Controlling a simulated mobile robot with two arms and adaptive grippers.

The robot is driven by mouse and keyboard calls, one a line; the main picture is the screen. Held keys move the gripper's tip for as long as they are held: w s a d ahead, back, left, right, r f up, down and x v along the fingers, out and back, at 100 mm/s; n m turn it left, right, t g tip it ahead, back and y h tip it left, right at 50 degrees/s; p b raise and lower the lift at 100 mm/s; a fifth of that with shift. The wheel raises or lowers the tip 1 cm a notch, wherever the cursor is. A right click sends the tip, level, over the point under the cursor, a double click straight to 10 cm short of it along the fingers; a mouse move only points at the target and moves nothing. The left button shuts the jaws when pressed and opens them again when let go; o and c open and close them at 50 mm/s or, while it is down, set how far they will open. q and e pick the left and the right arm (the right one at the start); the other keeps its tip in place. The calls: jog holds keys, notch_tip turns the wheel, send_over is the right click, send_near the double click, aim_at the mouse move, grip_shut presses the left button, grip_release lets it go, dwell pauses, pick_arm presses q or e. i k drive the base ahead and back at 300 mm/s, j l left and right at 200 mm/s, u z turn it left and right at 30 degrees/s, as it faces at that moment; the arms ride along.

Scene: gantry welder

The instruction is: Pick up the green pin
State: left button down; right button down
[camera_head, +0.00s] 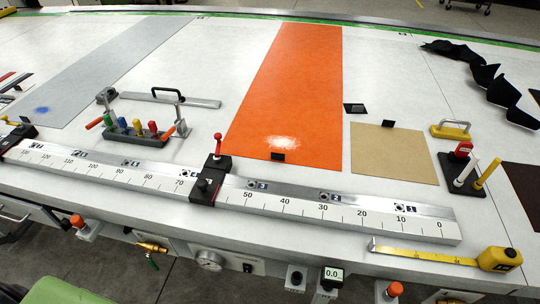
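The green pin (108,119) stands upright in a small dark holder (136,139) on the left half of the white table. Several other coloured pins stand in the same holder, to the right of the green one. The lower part of the green pin is hidden in the holder. Neither of my grippers shows in the head view.
A long ruler rail (290,205) with a black stop (211,180) runs along the front edge. A clamp bar (190,101) lies behind the holder. An orange sheet (290,90) lies mid-table. A tape measure (499,259) sits front right.

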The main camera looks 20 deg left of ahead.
aim_at(107, 119)
jog(key=u, duration=1.65)
jog(key=j, duration=0.8)
jog(key=i+j+z, duration=0.15)
jog(key=j, duration=0.6)
